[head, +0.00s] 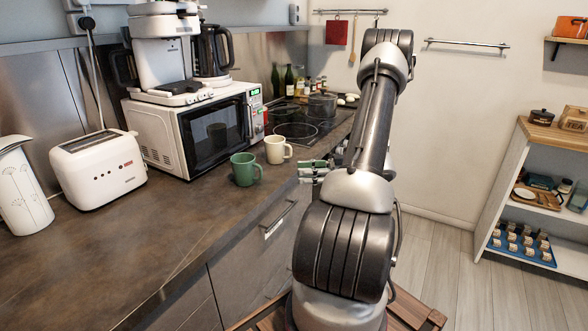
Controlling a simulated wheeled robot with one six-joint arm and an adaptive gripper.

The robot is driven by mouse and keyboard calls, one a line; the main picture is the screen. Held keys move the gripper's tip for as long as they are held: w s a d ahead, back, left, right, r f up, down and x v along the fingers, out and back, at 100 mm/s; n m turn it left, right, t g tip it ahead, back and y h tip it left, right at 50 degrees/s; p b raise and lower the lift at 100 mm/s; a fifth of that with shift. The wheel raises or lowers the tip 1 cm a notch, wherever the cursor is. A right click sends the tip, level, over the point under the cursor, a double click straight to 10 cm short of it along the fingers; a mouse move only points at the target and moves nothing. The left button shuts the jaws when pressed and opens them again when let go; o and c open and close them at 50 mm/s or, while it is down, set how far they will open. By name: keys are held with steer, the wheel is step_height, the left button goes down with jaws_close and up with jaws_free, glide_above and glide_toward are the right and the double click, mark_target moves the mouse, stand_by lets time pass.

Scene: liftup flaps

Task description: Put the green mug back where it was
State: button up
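The green mug (246,169) stands upright on the dark countertop (150,225), near its front edge and in front of the microwave. Its handle points right. A cream mug (277,150) stands just behind it to the right, with its handle also to the right. My gripper (306,171) is to the right of both mugs, beside the counter's front edge, and points left. It is apart from the green mug. My arm hides part of the gripper, and its fingers are too small to tell whether they are open.
A white microwave (190,133) carries a coffee maker (167,50). A toaster (98,168) and a white kettle (22,187) stand at left. A hob with a pot (322,106) and bottles (289,80) lies behind. The front left countertop is clear. A shelf unit (505,180) stands at right.

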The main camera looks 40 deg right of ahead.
steer(key=s+a+r+m+g+h, duration=0.1)
steer(key=s+a+r+g+h, duration=0.1)
steer(key=a+r+g, duration=0.45)
steer(key=s+a+r+m+g+h, duration=0.1)
steer(key=s+a+r+g, duration=0.25)
steer(key=a, duration=0.55)
steer(key=s+a+r+m+t+h, duration=0.3)
steer(key=s+r+m+h, duration=0.5)
steer(key=s+r+h, duration=0.1)
steer(key=shift+s+a+r+t+h, duration=0.25)
steer(key=shift+s+r+t+h, duration=0.1)
steer(key=shift+s+h, duration=0.6)
